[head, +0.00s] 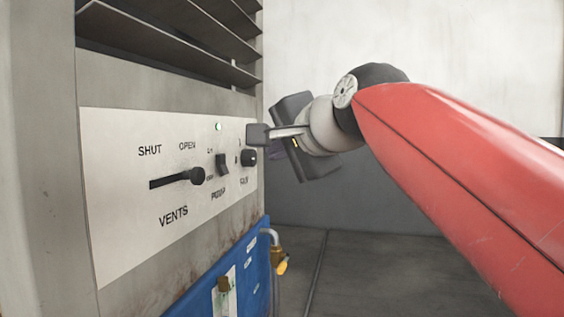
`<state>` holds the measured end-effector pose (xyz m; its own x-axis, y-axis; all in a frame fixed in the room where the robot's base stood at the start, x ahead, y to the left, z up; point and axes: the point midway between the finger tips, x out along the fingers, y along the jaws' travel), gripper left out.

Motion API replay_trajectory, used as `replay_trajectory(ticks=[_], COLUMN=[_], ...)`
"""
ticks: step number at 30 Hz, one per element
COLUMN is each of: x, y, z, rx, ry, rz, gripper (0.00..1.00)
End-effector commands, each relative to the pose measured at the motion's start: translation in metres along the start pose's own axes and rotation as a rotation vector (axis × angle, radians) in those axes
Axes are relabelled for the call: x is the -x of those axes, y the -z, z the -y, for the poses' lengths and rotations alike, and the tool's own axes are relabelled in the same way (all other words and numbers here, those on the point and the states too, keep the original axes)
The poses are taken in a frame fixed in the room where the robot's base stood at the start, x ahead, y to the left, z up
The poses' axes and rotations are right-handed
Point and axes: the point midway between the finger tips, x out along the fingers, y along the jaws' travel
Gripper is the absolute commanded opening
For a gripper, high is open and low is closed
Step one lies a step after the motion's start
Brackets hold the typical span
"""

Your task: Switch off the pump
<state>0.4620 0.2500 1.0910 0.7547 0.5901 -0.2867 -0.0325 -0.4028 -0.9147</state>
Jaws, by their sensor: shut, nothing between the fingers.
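The pump switch (222,165) is a small dark toggle on the white control panel (120,235), above the label PUMP. Small, blurred marks stand beside its upper and lower ends. I cannot tell for sure which way it is set. A small green lamp (218,126) glows above it. My gripper (259,134) comes from the right, with its dark fingertips up and to the right of the switch. It is shut and empty, by the panel's right edge. It appears apart from the switch; whether it touches the panel is unclear.
A black knob (248,158) sits right of the switch, just below my fingertips. Metal louvres (170,40) jut out above. A blue box (255,262) and a pipe with a yellow end (281,267) are below.

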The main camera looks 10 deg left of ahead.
Motion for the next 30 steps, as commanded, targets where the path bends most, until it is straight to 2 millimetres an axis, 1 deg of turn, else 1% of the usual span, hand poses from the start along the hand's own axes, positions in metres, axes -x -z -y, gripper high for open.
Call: replay_trajectory(ticks=[8, 11, 14, 17, 21, 26, 30], x=[-0.001, -0.006, -0.018, -0.037, -0.068, -0.101, -0.116], y=[0.000, 0.000, 0.000, 0.000, 0.000, 0.000, -0.016], z=[-0.001, -0.001, -0.001, -0.001, -0.001, -0.001, -0.001], rx=[0.001, 0.001, 0.001, 0.001, 0.002, 0.002, 0.004], ry=[-0.001, -0.002, -0.003, -0.004, -0.004, -0.003, -0.001], rz=[-0.001, 0.000, 0.001, 0.002, 0.003, 0.002, 0.003], gripper=[0.00, 0.00, 0.00, 0.00, 0.00, 0.00, 0.00])
